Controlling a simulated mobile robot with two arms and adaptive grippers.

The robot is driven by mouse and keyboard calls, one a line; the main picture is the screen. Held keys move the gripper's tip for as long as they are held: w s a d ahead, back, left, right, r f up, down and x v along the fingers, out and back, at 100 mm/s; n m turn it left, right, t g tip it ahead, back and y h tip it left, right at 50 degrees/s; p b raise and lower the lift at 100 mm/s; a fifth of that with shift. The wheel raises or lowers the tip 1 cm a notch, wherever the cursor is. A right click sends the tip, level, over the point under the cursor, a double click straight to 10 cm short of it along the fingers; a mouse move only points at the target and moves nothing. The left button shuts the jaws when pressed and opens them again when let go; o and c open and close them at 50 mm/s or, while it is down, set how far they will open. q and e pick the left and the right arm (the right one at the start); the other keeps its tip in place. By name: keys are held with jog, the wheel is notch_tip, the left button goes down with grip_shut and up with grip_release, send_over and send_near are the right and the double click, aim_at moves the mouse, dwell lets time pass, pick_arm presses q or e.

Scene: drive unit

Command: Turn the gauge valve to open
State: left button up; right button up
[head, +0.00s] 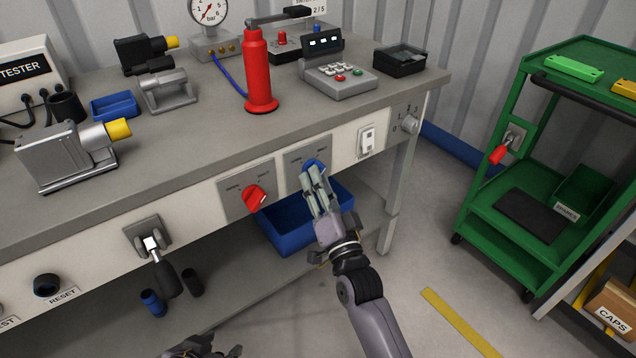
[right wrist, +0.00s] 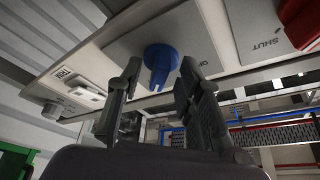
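A blue valve knob (head: 319,164) sits on a grey plate on the bench's front panel; it also shows in the right wrist view (right wrist: 160,57), with a raised grip bar. A red valve knob (head: 255,197) sits on the plate to its left; part of it shows in the right wrist view (right wrist: 300,22), near the word SHUT. I cannot read which one is the gauge valve. My right gripper (head: 314,178) is open and empty in front of the blue knob, partly hiding it. The knob lies beyond and between the fingertips, apparently untouched. My left gripper (head: 201,347) is partly visible at the bottom edge.
A pressure gauge (head: 208,10) stands on the bench, with a blue hose to a red pump (head: 257,75). A white switch (head: 367,140) is right of the blue knob. A black-handled lever (head: 160,262) protrudes at left. A blue bin (head: 287,237) sits below.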

jog(key=shift+w+a+r, duration=0.1)
jog(key=shift+w+r, duration=0.05)
jog(key=shift+w, duration=0.25)
jog(key=shift+c, duration=0.2)
grip_shut()
